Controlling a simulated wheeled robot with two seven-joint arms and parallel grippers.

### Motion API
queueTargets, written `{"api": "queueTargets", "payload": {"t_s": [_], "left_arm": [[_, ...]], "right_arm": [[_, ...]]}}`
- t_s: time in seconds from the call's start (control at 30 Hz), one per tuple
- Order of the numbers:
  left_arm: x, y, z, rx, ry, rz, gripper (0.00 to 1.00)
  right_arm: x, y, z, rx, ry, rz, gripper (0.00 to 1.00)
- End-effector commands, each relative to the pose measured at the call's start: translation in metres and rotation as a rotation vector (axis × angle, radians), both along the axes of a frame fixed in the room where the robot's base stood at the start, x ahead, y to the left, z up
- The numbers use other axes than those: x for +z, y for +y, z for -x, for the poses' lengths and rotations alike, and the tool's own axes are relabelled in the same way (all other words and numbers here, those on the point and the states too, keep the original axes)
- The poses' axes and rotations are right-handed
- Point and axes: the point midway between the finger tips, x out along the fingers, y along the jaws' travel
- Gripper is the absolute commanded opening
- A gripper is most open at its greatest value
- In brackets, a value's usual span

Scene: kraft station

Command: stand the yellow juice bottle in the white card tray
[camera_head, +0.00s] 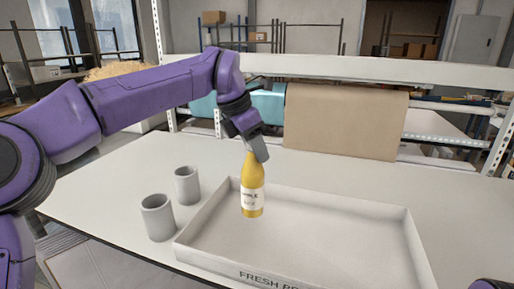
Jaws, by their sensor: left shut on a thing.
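The yellow juice bottle (252,192) is upright, with a white label on its body. My left gripper (258,152) reaches in from the upper left and is shut on the bottle's neck, which its fingers partly hide. The white card tray (413,243) lies on the table with "FRESH" lettering on its front wall. The bottle shows inside the tray's outline, near its back left corner. I cannot tell whether its base touches the tray floor. The rest of the tray is empty. My right gripper is not in view.
Two grey cups (158,218) (187,185) stand on the white table (110,185), left of the tray. A shelf rack with a brown paper sheet (345,120) and a teal roll (268,104) stands behind. The table is clear behind the tray.

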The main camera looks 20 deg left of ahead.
Motion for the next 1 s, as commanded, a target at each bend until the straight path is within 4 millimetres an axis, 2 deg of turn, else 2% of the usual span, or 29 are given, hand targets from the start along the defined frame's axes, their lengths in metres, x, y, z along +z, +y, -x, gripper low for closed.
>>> {"api": "queueTargets", "payload": {"t_s": [0.43, 1.0], "left_arm": [[-0.004, -0.002, -0.001, -0.003, -0.002, 0.002, 0.00], [-0.044, -0.002, -0.001, -0.003, -0.006, 0.006, 0.00]], "right_arm": [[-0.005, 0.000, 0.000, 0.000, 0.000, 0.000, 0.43], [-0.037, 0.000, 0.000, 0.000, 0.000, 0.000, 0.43]]}}
